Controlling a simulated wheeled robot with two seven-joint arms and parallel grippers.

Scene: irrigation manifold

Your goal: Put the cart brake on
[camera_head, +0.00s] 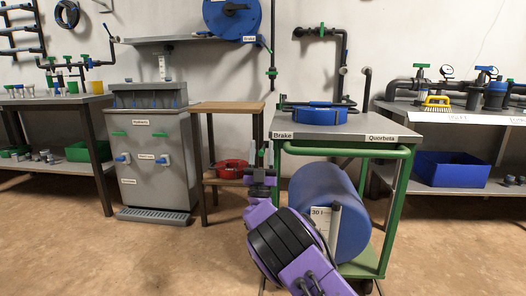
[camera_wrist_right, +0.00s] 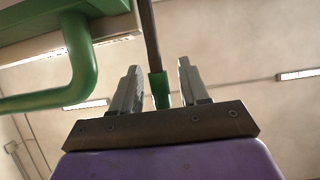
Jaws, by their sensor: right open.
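The cart (camera_head: 380,205) has a green frame and a grey top, with a label reading "Brake" (camera_head: 282,135) at its left front corner. In the right wrist view, a dark rod with a green end, seemingly the brake lever (camera_wrist_right: 159,92), hangs between my right gripper's fingers. A gap shows on both sides of it. My right gripper (camera_head: 262,162) is open below the "Brake" label at the cart's left side; it also shows in the right wrist view (camera_wrist_right: 157,85). In the head view the lever is hard to make out there. My left gripper is not in view.
A blue drum (camera_head: 332,205) lies on the cart's lower shelf, and a blue coil (camera_head: 320,116) is on top. The cart's green handle rail (camera_wrist_right: 80,70) is left of my right gripper in the wrist view. A wooden stand (camera_head: 228,107) is left of the cart.

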